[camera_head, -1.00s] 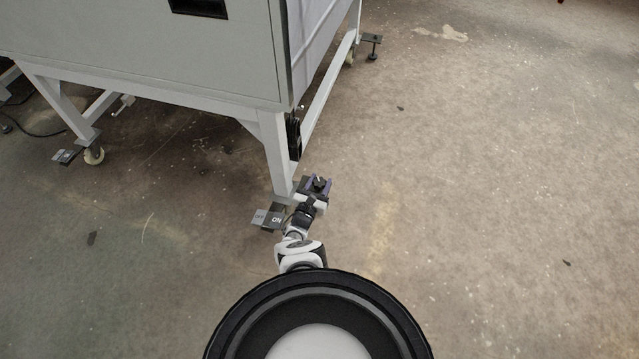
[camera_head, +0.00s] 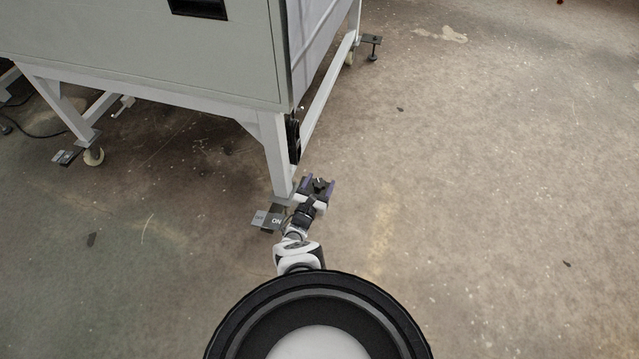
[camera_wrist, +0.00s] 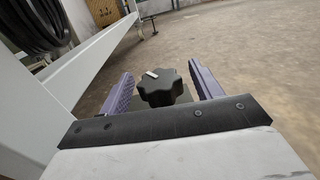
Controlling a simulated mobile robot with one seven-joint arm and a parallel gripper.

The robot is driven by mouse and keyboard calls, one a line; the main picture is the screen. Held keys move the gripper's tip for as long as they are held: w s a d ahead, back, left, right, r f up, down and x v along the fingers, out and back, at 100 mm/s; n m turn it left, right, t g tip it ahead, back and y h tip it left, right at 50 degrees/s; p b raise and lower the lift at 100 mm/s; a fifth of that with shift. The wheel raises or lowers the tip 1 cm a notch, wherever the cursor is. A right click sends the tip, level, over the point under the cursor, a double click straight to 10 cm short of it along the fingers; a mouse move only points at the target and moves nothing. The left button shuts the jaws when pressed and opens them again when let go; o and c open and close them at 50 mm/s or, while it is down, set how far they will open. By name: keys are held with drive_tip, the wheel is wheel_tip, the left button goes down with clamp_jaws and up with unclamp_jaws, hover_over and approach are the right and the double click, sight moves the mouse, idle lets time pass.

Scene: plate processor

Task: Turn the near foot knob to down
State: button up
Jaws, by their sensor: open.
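The near foot knob (camera_wrist: 160,88) is a black, lobed knob with a white mark on top, seen in the middle of the wrist view. In the head view the knob (camera_head: 320,184) is a small dark shape by the machine's near leg. My gripper (camera_wrist: 162,84) is open, with one purple finger to the left of the knob and one to the right. Gaps show between the knob and both fingers. In the head view my gripper (camera_head: 319,185) is low, beside the foot of that leg. The knob's lower part is hidden behind the gripper body.
The machine's white near leg (camera_head: 275,155) stands just left of my gripper. A grey ON/OFF caster pedal (camera_head: 268,219) lies left of my wrist. Another foot (camera_head: 372,46) is at the far leg. Concrete floor (camera_head: 480,200) to the right is clear.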

wheel_tip(320, 180, up, 20)
drive_tip(key=p, duration=2)
